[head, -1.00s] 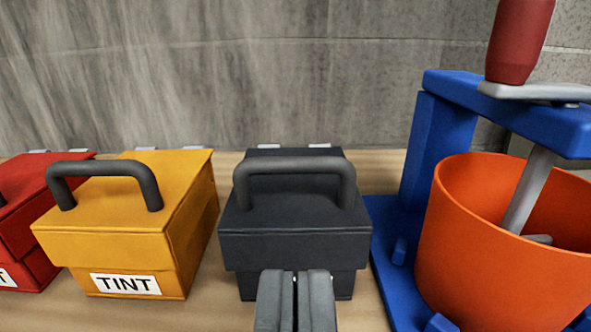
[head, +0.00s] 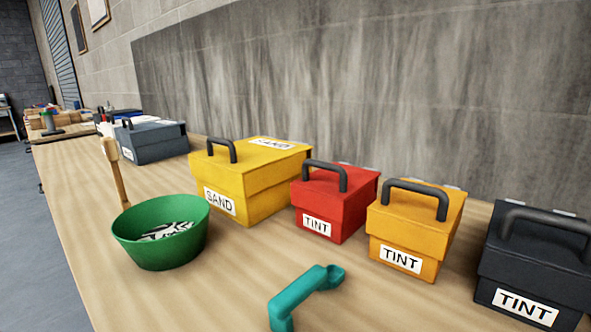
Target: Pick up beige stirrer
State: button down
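A beige stirrer (head: 118,175) stands nearly upright at the left, by the back rim of a green bowl (head: 162,252). Its thick end is at the top, and its lower end is hidden behind or inside the bowl. The bowl holds black and white pieces. My gripper is not visible in the head view now.
A teal curved tool (head: 300,297) is on the table at the front. A yellow SAND box (head: 245,180), a red TINT box (head: 330,205), an orange TINT box (head: 412,232) and a black TINT box (head: 535,265) line the back. Bare table lies left of the bowl.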

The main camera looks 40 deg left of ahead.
aim_at(109, 146)
jog(key=u, duration=1.9)
